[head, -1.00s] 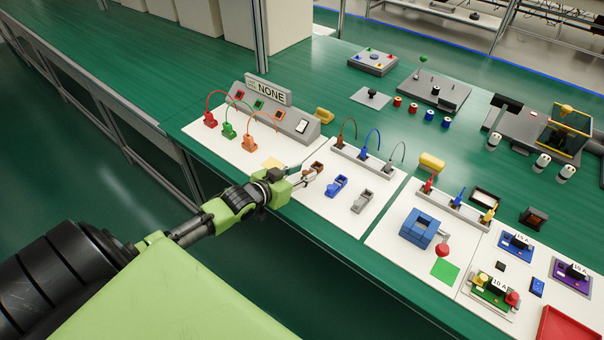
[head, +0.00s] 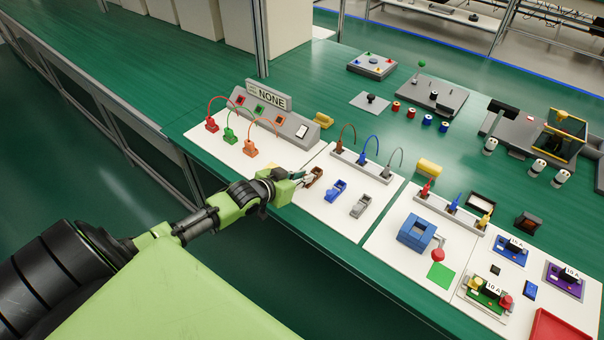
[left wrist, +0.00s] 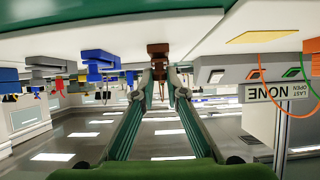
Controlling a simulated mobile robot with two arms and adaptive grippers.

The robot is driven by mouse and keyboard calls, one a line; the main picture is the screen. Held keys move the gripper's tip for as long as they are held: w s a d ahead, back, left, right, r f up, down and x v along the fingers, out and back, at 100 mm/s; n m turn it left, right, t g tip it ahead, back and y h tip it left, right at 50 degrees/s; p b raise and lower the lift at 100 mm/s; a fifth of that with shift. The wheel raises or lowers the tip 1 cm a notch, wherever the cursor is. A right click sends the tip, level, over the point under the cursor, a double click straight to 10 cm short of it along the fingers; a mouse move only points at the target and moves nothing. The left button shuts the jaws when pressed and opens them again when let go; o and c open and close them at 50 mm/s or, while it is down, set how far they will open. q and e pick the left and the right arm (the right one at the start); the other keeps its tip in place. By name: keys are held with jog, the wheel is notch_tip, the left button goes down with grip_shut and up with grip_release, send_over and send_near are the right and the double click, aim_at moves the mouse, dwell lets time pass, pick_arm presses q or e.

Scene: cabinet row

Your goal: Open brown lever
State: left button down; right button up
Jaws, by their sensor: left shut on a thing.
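The brown lever (head: 315,175) is a small brown piece on the white board, left of a blue lever (head: 336,189) and a grey lever (head: 361,206). My left gripper (head: 305,179) reaches in from the left, with its fingertips at the brown lever. The left wrist view is upside down; there the brown lever (left wrist: 158,51) sits between the tips of my left gripper (left wrist: 158,88), which is shut on it. The fingers partly hide the lever in the head view. My right gripper is not in view.
A grey socket strip (head: 360,163) with brown, blue and grey cables lies behind the levers. A grey console (head: 280,119) reading NONE stands to the left with coloured cables. A blue block device (head: 416,232) lies to the right. The air over the front edge is clear.

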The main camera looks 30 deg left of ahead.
pick_arm(q)
jog(key=r+g+p, duration=0.1)
jog(key=p, duration=0.1)
jog(key=w+r+g+p, duration=0.1)
jog(key=p, duration=0.2)
jog(key=shift+w+r+g, duration=0.1)
jog(key=shift+w+g, duration=0.1)
jog(key=shift+g, duration=0.2)
jog(key=shift+w+g+p, duration=0.15)
jog(key=shift+g+p, duration=0.25)
jog(key=shift+w+g+p, duration=0.3)
jog(key=shift+g+p, duration=0.15)
jog(key=shift+g, duration=0.25)
jog(key=shift+w+d+g, duration=0.1)
jog(key=shift+w+g, duration=0.2)
jog(key=shift+g, duration=0.5)
jog(key=shift+y+p, duration=0.3)
jog(key=c, duration=2)
grip_release()
jog(key=v, duration=1.2)
jog(key=shift+w+r, duration=0.1)
jog(key=shift+w, duration=0.1)
